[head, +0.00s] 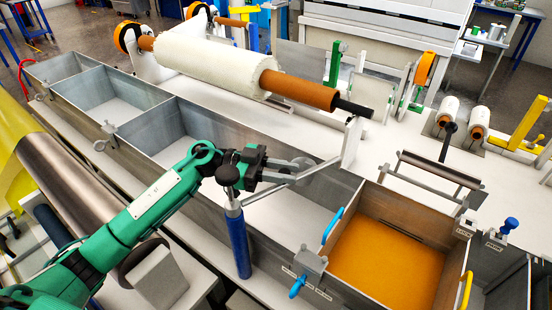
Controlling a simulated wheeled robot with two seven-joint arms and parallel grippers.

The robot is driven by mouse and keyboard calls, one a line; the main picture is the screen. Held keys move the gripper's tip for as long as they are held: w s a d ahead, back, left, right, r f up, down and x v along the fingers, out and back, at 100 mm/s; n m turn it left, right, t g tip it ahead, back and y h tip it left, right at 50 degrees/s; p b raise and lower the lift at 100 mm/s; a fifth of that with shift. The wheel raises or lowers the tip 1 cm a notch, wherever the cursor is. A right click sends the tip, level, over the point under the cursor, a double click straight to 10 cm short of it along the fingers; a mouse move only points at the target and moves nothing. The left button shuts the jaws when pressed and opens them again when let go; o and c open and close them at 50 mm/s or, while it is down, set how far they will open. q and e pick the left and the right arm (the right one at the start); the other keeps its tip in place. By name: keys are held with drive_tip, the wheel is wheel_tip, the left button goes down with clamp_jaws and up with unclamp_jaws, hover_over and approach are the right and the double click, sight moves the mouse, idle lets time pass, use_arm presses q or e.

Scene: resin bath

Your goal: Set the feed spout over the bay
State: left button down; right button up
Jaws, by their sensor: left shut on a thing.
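The feed spout (291,181) is a thin grey metal arm on top of an upright blue post (238,243). It reaches right over the trough, towards the near end of the white roll. My left gripper (240,168) is at the post's top, shut on a dark knob-like part of the spout; its fingers partly hide the grip. The bay (200,132) beneath and left of the spout is an open grey compartment with a pale floor. Which bay the task means, I cannot tell. My right gripper is not in view.
A white roll on an orange core (215,68) lies across the trough's back. A metal roller (75,190) lies at left. Another empty compartment (118,98) lies further left.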

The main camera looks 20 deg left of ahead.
use_arm(q)
drive_tip(key=s+d+m+g+y, duration=0.4)
drive_tip(key=s+m+g, duration=0.4)
drive_tip(key=g, duration=0.4)
drive_tip(key=shift+s+m, duration=0.3)
drive_tip(key=shift+d, duration=0.1)
drive_tip(key=c, duration=1.2)
unclamp_jaws()
